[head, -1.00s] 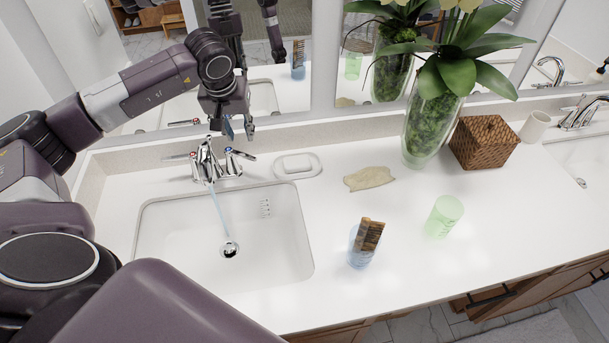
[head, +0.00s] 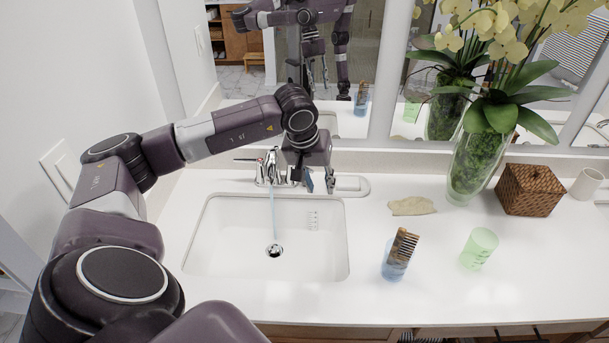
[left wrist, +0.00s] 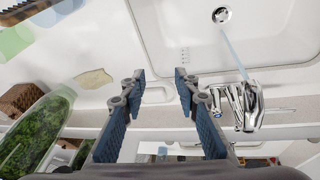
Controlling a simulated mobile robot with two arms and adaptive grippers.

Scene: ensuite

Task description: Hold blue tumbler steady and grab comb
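The blue tumbler (head: 394,266) stands upright on the white counter, right of the sink. The brown comb (head: 404,245) leans in it, its upper part sticking out above the rim. My left gripper (head: 319,182) is behind the sink, just right of the faucet and well away from the tumbler. In the left wrist view its two fingers (left wrist: 158,76) are apart with nothing between them. That view also shows the comb (left wrist: 26,11) and part of the blue tumbler (left wrist: 56,12) at the top left corner. My right gripper is not in view.
The faucet (head: 272,168) runs water into the sink (head: 225,245). A soap dish (head: 352,186) is beside my left gripper. A green tumbler (head: 479,249) stands right of the blue one. A beige stone-like piece (head: 412,206), a vase (head: 470,165) and a wicker box (head: 530,189) are farther back.

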